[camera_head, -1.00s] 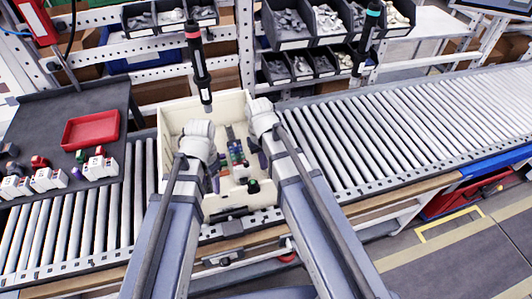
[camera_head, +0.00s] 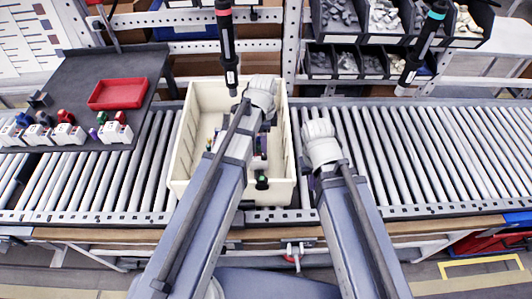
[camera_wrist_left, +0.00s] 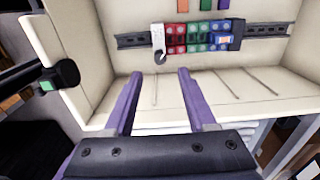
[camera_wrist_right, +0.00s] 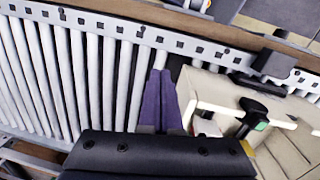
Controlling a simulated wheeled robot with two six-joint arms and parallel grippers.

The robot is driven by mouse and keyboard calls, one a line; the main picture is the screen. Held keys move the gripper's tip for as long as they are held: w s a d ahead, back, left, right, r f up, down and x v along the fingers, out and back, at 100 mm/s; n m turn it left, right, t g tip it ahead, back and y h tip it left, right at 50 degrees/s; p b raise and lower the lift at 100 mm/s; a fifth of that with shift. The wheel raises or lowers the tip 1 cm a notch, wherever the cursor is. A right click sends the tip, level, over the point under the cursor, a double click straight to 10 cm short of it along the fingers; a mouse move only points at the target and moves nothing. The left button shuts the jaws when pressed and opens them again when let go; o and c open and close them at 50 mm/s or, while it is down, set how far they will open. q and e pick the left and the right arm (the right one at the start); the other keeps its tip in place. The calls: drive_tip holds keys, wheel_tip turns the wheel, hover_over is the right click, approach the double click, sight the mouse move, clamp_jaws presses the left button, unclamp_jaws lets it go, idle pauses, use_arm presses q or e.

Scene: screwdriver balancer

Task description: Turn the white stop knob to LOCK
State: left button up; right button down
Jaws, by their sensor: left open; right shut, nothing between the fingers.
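The cream tote (camera_head: 185,150) stands on the roller conveyor. In the left wrist view a dark rail (camera_wrist_left: 130,41) on its inner wall carries red, green and blue blocks. A small white piece (camera_wrist_left: 158,40) with a grey lower end sits left of the red block; it may be the stop knob, and I cannot read any LOCK mark. My left gripper (camera_wrist_left: 157,72) is open and empty, its fingertips below that piece in the picture. In the head view my left wrist hides it. My right gripper (camera_wrist_right: 161,73) is shut and empty beside the tote, over the rollers.
A black part with a green end (camera_head: 262,183) is at the tote's near wall. A screwdriver with a red band (camera_head: 227,45) hangs above the tote; another with a teal band (camera_head: 422,48) hangs right. A red tray (camera_head: 117,93) lies left. Rollers (camera_head: 450,150) at right are clear.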

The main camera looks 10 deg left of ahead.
sight(264, 155)
use_arm(q)
wheel_tip(264, 155, down, 7)
drive_tip(key=b, duration=0.7)
drive_tip(key=shift+f, duration=0.2)
drive_tip(key=shift+c, duration=0.2)
clamp_jaws()
